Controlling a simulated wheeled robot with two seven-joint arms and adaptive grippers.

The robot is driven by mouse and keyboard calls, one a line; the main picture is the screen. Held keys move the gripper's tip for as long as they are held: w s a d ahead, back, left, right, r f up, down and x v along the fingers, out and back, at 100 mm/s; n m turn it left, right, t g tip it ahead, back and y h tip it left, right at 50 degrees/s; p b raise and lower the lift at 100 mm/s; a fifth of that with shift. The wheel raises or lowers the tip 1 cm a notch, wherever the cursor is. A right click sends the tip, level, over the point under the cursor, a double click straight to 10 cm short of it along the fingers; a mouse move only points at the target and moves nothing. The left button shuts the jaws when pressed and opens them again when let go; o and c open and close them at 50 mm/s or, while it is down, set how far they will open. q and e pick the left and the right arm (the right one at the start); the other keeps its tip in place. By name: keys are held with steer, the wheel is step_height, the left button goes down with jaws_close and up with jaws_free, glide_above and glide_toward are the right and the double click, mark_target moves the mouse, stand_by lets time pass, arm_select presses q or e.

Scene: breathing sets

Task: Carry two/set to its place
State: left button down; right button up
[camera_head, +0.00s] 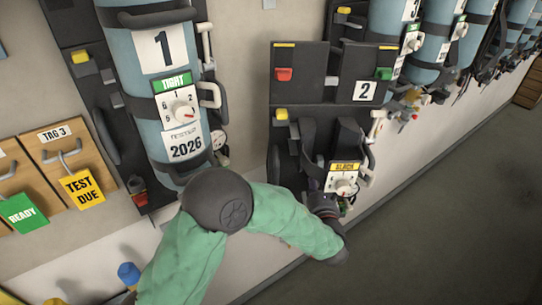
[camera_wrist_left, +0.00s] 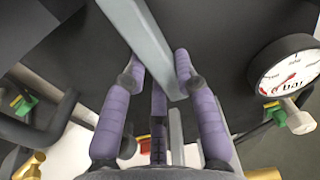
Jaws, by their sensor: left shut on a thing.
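Set two (camera_head: 311,150) is a black backplate with straps, a yellow clip and a white dial under a yellow SLACK label (camera_head: 344,167). No cylinder shows on it. Above it is a dark wall bracket (camera_head: 300,60) with red and green catches and a number 2 plate (camera_head: 367,91). I cannot tell whether set and bracket touch. My left gripper (camera_head: 325,203) is at the set's lower end. In the left wrist view its purple fingers (camera_wrist_left: 160,80) are shut around a grey bar (camera_wrist_left: 140,35). A pressure gauge (camera_wrist_left: 285,68) hangs close to the right. My right gripper is out of view.
Set 1 (camera_head: 160,95), with a blue cylinder and a green TIGHT label, stands left of set two. More cylinders (camera_head: 425,50) line the wall to the right. Wooden tag boards (camera_head: 60,155) hang at the left. Open grey floor (camera_head: 450,220) lies at the lower right.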

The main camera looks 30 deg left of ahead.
mark_target(316, 92)
arm_select(q)
steer(key=a+r+n+g+y+p, duration=0.1)
steer(key=r+p, duration=0.1)
steer(key=r, duration=0.3)
steer(key=w+a+r+n+g+y+p, duration=0.1)
steer(key=r+p, duration=0.2)
steer(key=r, duration=0.2)
steer(key=a+r+n+g+y+p, duration=0.1)
steer(key=r+g+y+p, duration=0.1)
steer(key=r, duration=0.3)
steer(key=shift+w+r+n+p, duration=0.2)
steer(key=shift+r+n+p, duration=0.15)
steer(key=shift+p, duration=0.4)
steer(key=r+n+g+p, duration=0.1)
steer(key=r+p, duration=0.1)
steer(key=r, duration=0.1)
steer(key=r+g+y+p, duration=0.1)
steer(key=r+p, duration=0.2)
steer(key=r, duration=0.1)
steer(key=a+r+n+g+y+p, duration=0.1)
steer(key=r+g+p, duration=0.1)
steer(key=r, duration=0.2)
steer(key=shift+s+r+n+p, duration=0.25)
steer(key=shift+s+n+p, duration=0.05)
steer(key=shift+n+p, duration=0.05)
steer(key=shift+a, duration=0.1)
